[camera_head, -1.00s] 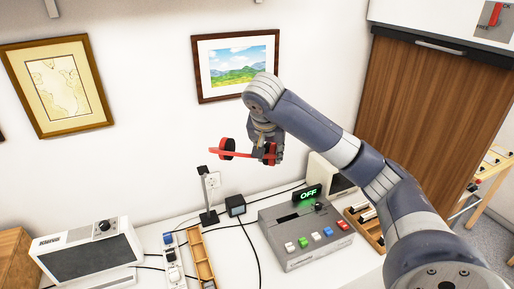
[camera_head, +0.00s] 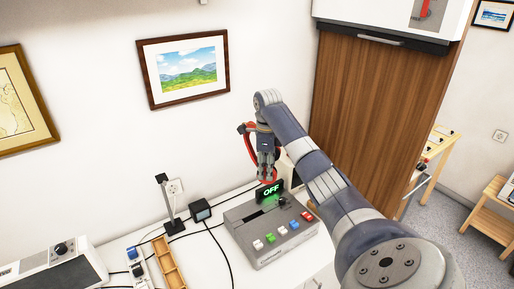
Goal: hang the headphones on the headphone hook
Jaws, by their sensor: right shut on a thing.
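The red headphones (camera_head: 249,146) with dark pads are held up in the air by my right gripper (camera_head: 267,172). The band runs steeply downward on the left of the gripper, and the gripper and wrist hide part of it. My right gripper is shut on the headphones, in front of the wall and just above the grey box with the OFF display. The black stand (camera_head: 168,204), which looks like the headphone hook, stands upright on the white table to the left of the gripper, well apart from the headphones. My left gripper is not in view.
The grey button box (camera_head: 262,246) with its green OFF display stands below my right gripper. A small black cube (camera_head: 200,210), a wooden tray (camera_head: 170,264), a power strip and a grey radio (camera_head: 50,272) are to the left. Cables cross the table.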

